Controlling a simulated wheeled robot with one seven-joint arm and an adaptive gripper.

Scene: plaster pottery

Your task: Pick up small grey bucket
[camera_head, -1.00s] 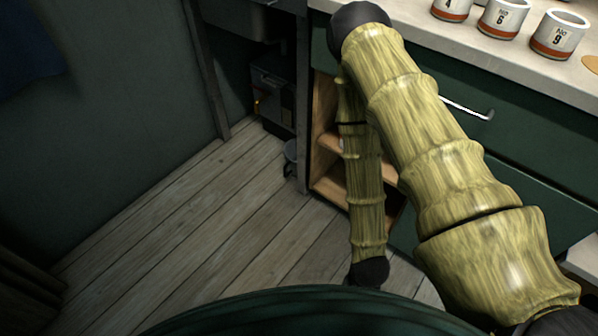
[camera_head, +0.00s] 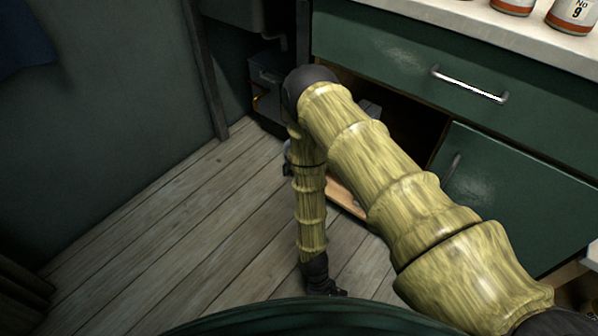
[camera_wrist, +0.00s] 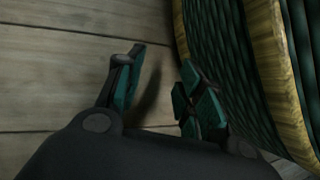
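A small grey object that looks like the bucket (camera_head: 287,160) stands on the floor by the cabinet's left end in the head view. My arm's elbow and forearm hide most of it. My gripper (camera_head: 324,287) is low near the floor, in front of the bucket and closer to my body. In the wrist view my gripper (camera_wrist: 163,62) is open, with floorboards between its fingers and nothing held. The bucket does not show in the wrist view.
A green cabinet (camera_head: 400,55) with an open lower shelf space stands at the right. Cups (camera_head: 573,15) stand on its counter. A dark box (camera_head: 266,85) is behind my elbow. My ribbed base fills the wrist view's right. The wooden floor (camera_head: 190,225) at left is clear.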

